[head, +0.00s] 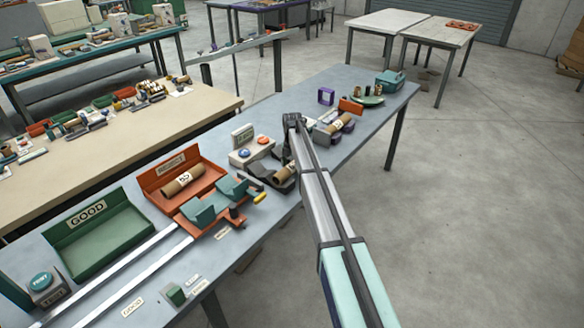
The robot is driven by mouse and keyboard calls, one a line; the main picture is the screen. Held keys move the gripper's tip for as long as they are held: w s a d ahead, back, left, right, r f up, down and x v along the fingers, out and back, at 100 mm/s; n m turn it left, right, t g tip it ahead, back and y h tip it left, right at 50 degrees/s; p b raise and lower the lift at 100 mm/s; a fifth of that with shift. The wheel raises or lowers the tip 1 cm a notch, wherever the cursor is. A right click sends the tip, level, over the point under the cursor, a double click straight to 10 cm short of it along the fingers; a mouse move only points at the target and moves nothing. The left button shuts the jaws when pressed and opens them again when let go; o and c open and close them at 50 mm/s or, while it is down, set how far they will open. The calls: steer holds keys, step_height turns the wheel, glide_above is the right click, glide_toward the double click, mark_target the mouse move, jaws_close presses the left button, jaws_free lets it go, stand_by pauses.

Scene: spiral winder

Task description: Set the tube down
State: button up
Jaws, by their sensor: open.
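My arm reaches in from the bottom right over the blue-grey bench. My gripper (293,122) is the dark part at its far end, open, its fingertips small and hard to make out. A brown cardboard tube (287,172) with a pale label lies in a dark holder just left of my arm, below the gripper in the picture. A second labelled tube (183,181) lies in the orange reject tray (152,182). A third tube (341,125) lies right of my gripper, by a purple and orange fixture. Nothing shows clearly between the fingers.
A green tray marked GOOD (98,246) stands at the left, with pale rails in front. A teal cradle (199,214) stands before the reject tray. A button box (252,148) is left of my gripper. A green dish (368,100) lies near the bench's far end.

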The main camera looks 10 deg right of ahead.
mark_target(292, 164)
step_height(292, 164, up, 13)
steer(key=b, duration=0.4)
steer(key=shift+f, duration=0.15)
